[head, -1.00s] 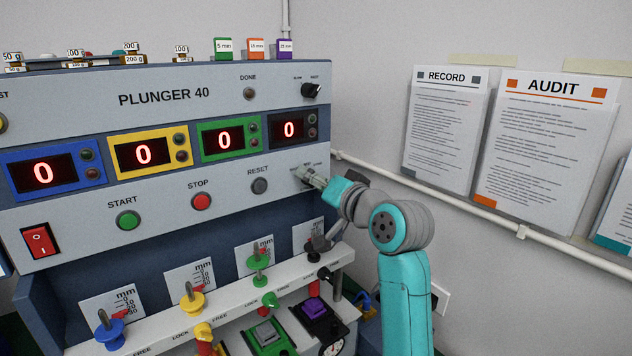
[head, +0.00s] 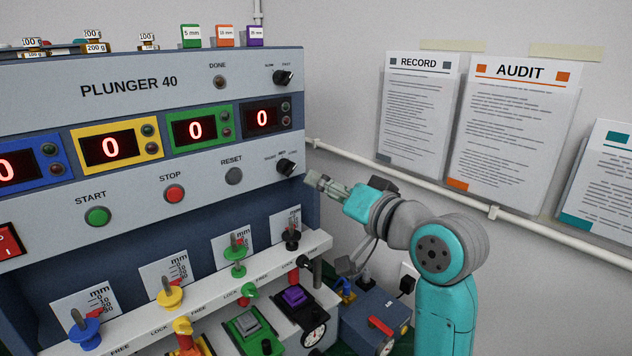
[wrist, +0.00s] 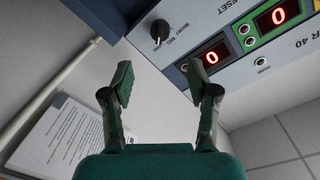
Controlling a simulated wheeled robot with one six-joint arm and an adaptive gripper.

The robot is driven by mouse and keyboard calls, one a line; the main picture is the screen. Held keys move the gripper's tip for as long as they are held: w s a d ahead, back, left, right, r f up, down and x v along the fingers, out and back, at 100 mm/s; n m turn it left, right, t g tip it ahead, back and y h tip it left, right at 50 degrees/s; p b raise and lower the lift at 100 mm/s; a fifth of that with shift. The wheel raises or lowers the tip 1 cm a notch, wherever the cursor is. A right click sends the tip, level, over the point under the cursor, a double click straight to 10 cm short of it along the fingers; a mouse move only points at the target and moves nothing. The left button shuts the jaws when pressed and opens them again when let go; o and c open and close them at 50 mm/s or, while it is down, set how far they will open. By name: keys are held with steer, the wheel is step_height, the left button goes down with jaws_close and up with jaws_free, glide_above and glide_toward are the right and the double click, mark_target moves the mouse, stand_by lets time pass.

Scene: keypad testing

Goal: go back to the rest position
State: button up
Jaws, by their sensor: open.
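My gripper (head: 318,181) is in the head view just right of the PLUNGER 40 machine (head: 130,84), apart from its panel and holding nothing. In the wrist view my gripper (wrist: 162,88) shows two spread fingers with an empty gap. The black selector knob (head: 287,167) on the lower right of the panel is uncovered, left of the gripper. The same knob shows in the wrist view (wrist: 160,30), beyond the fingers. The displays that show fully read 0.
A white pipe (head: 400,181) runs along the wall behind my arm. RECORD (head: 420,110) and AUDIT (head: 513,125) sheets hang above it. Coloured plungers, such as the green one (head: 236,254), stand on the white ledge. A blue-grey box (head: 372,318) sits low beside my arm.

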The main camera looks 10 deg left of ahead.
steer(key=shift+s+d, duration=0.15)
steer(key=s+d+f+m+t+h, duration=0.15)
steer(key=d+f, duration=0.25)
steer(key=f, duration=0.7)
steer(key=s+d+f+m+t+h, duration=0.1)
steer(key=s+d+f+m+h, duration=0.2)
steer(key=f, duration=0.8)
steer(key=s+d+f+t+h, duration=0.1)
steer(key=s+d+f+h, duration=0.1)
steer(key=s+d+f, duration=0.4)
steer(key=s+d+f+h, duration=0.2)
steer(key=s+d+f, duration=0.15)
steer(key=f, duration=0.35)
steer(key=s+d+f+h, duration=0.1)
steer(key=s+d+f, duration=0.25)
steer(key=s, duration=0.55)
steer(key=s+d+f+h, duration=0.2)
steer(key=s+f, duration=0.2)
steer(key=s, duration=0.5)
steer(key=s+d+r+n, duration=0.1)
steer(key=s+r, duration=0.1)
steer(key=s, duration=0.6)
steer(key=s+d+r+n+h, duration=0.1)
steer(key=s+d+r+n, duration=0.1)
steer(key=s, duration=0.7)
steer(key=shift+s, duration=0.25)
steer(key=shift+g, duration=0.25)
